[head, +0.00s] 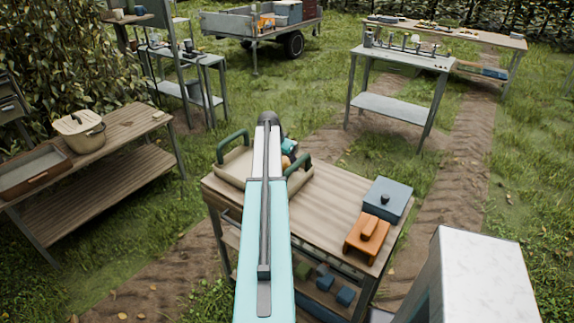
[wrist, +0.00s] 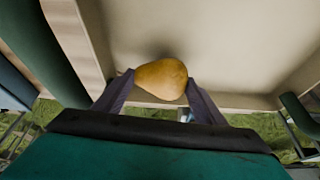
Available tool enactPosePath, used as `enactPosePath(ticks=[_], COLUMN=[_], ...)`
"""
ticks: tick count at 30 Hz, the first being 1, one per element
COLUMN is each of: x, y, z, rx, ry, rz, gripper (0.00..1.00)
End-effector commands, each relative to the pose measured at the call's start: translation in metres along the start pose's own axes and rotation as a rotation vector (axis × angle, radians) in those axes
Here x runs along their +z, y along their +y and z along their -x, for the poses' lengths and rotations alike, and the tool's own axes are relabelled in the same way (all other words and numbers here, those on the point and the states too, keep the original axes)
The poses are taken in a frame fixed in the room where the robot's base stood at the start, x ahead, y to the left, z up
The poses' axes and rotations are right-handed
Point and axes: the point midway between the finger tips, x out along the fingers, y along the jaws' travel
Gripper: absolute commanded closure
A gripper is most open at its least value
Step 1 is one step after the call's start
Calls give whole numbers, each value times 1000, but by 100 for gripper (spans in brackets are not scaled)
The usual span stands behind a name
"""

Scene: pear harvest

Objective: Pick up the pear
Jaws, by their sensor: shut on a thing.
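A yellow-brown pear (wrist: 161,79) is between the two fingers of my gripper (wrist: 159,84) in the wrist view. The fingers press on its left and right sides. Behind it is the pale inside of a beige tray with green handles (wrist: 228,45), with a dark shadow by the pear. I cannot tell whether the pear touches the tray. In the head view, the tray (head: 234,166) stands at the far left of the wooden table (head: 335,200). My arm hides much of the tray, and only a small part of the pear (head: 286,161) shows.
A blue box (head: 387,198) with a dark knob and an orange stool-like item (head: 367,235) stand on the table's right side. Small blue blocks (head: 345,297) sit on the shelf below. Another wooden bench (head: 110,135) stands at left. The table's middle is clear.

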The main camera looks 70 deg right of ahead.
Motion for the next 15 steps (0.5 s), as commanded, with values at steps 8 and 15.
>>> enactPosePath(ticks=[8, 15], x=[-13, -28], y=[-1, -1], z=[30, 66], rx=[-2, -2], ry=[2, 2], rz=[-1, -1], gripper=[63, 63])
